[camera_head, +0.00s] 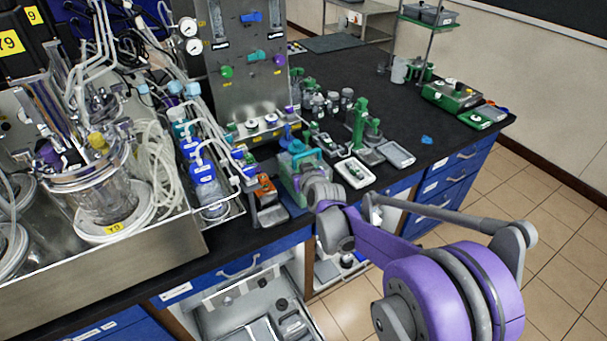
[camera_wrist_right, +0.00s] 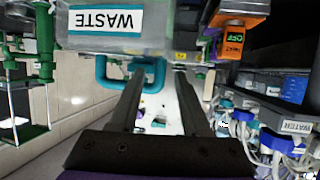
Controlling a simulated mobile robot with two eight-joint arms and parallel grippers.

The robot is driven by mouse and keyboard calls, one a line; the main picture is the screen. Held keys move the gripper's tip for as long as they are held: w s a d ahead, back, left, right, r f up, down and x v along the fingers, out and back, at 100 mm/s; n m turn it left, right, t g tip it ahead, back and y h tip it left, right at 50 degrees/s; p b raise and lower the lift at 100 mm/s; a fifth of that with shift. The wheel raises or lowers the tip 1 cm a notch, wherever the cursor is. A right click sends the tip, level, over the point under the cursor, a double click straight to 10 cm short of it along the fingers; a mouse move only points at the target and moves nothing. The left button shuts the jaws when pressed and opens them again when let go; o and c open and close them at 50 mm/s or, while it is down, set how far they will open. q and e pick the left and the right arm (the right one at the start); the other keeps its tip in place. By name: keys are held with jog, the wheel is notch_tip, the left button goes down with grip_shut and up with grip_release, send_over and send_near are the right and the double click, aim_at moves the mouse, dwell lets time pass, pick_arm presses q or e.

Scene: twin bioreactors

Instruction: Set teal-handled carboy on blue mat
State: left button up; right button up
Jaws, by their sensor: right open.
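The teal-handled carboy (camera_head: 297,166) stands on the black bench near its front edge, just beyond my right wrist in the head view. In the right wrist view the carboy (camera_wrist_right: 95,45) appears upside down with a WASTE label, and its teal handle (camera_wrist_right: 103,70) lies at the fingertips. My right gripper (camera_wrist_right: 160,74) is open; one finger overlaps the handle, and I cannot tell if they touch. A dark blue patch, seemingly the blue mat (camera_head: 291,207), shows at the carboy's foot, mostly hidden. My left gripper is not in view.
An orange-topped device (camera_head: 266,190) stands close left of the carboy. A white-faced tray (camera_head: 355,172) and a green stand (camera_head: 361,120) are to its right. Blue-capped bottles (camera_head: 206,180) and glass reactors fill the left.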

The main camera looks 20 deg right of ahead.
jog(key=d+v, duration=0.1)
jog(key=v, duration=1)
jog(key=s+a+f+g, duration=0.2)
jog(key=s+f, duration=0.1)
jog(key=s, duration=0.5)
jog(key=s+a+f+g, duration=0.3)
jog(key=s, duration=0.6)
jog(key=s+a+f+g+y, duration=0.1)
jog(key=s+a+f+g, duration=0.2)
jog(key=s, duration=0.6)
jog(key=shift+s+f+n, duration=0.25)
jog(key=shift+f+n, duration=0.05)
jog(key=shift+f, duration=0.15)
jog(key=shift+s, duration=0.1)
